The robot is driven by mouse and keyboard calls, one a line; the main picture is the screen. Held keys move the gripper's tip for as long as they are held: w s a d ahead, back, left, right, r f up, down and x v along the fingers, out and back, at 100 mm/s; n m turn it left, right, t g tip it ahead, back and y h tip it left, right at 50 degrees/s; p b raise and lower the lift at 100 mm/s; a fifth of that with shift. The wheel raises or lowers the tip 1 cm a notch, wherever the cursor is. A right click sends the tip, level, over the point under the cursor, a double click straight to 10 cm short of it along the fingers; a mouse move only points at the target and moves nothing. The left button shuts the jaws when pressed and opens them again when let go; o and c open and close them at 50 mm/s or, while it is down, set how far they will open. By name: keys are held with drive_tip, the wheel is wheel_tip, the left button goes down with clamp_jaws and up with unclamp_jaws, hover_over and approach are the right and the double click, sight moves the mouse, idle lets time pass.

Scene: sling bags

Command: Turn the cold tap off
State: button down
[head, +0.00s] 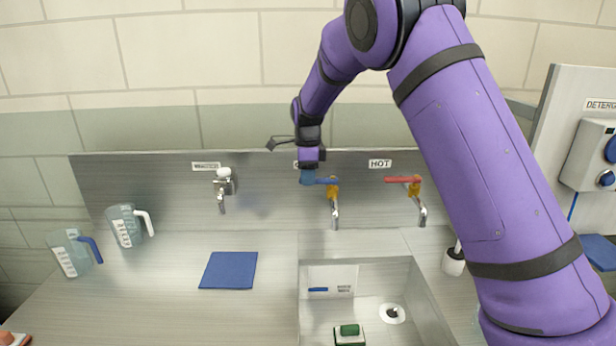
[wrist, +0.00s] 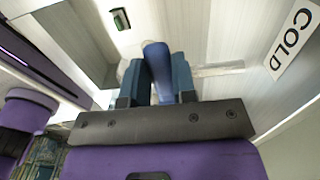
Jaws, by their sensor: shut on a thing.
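The cold tap (head: 334,205) is in the middle of the steel backsplash, with a brass body and a steel spout pointing down. Its blue lever handle (head: 327,181) points left, level with the wall. My gripper (head: 308,178) is at the lever's left end. In the wrist view the gripper (wrist: 158,85) is shut on the blue lever (wrist: 157,65), which stands between the two blue-grey fingers. The COLD label (wrist: 291,38) shows at the right of the wrist view. My gripper mostly hides it in the head view. I cannot see water from the spout.
The hot tap (head: 416,200) with a red lever is to the right. A third tap (head: 222,187) with a white knob is left. Below is the sink (head: 420,300).

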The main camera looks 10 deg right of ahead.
drive_tip(key=c, duration=0.9)
unclamp_jaws()
wheel_tip(320, 180, up, 11)
drive_tip(key=shift+f, duration=0.1)
